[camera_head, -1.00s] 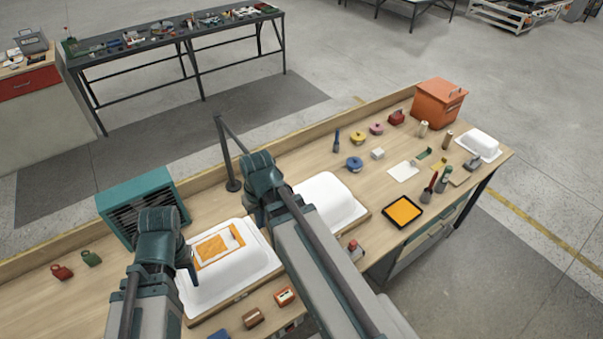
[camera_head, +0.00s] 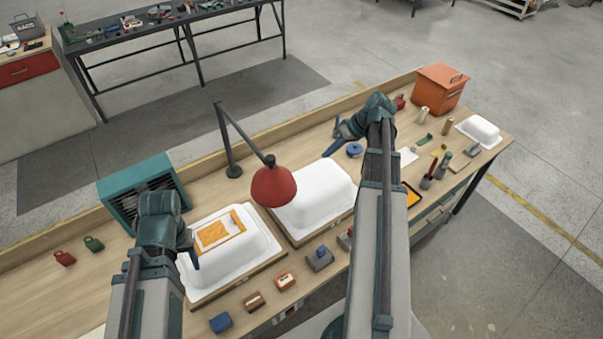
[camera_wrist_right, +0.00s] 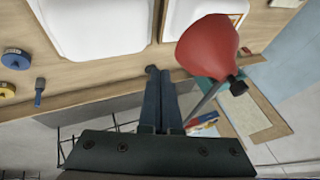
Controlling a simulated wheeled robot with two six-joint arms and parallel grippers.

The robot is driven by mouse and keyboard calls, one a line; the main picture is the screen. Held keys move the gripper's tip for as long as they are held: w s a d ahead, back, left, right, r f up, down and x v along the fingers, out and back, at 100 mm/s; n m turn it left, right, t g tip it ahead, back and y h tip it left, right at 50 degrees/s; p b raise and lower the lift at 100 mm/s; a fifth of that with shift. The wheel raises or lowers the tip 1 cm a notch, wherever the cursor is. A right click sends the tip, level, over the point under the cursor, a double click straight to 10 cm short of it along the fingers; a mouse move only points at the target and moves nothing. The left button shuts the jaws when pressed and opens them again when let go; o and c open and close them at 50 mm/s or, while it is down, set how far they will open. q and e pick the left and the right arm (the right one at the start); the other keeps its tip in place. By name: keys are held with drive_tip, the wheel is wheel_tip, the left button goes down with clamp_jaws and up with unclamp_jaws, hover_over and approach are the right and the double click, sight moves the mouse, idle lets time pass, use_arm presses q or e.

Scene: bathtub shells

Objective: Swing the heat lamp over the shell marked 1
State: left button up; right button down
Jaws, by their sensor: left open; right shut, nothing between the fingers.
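The heat lamp has a red shade (camera_head: 273,187) on a dark jointed arm and a post with a round base (camera_head: 233,171). I can read no number on either shell. My right gripper (camera_head: 329,153) is shut and empty, right of the lamp. The right wrist view shows its closed fingers (camera_wrist_right: 160,88), apart from the red shade (camera_wrist_right: 205,48). My left gripper (camera_head: 192,262) is open beside the patched shell.
A teal heater-like box (camera_head: 145,190) stands behind the patched shell. An orange box (camera_head: 438,88), a small white tub (camera_head: 480,130) and small tools occupy the right end. Several small blocks, including a blue one (camera_head: 221,323), line the front edge. My right arm crosses the bench.

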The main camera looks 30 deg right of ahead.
use_arm(q)
wheel_tip(320, 180, down, 9)
drive_tip(key=b, duration=0.9)
drive_tip(key=shift+f, duration=0.2)
use_arm(e)
drive_tip(key=a+r+x, duration=0.1)
drive_tip(key=a+x, duration=0.1)
drive_tip(key=x, duration=1)
drive_tip(key=shift+s+a+f, duration=0.2)
drive_tip(key=shift+s+a, duration=0.05)
drive_tip(key=shift+a, duration=0.25)
drive_tip(key=shift+a, duration=0.1)
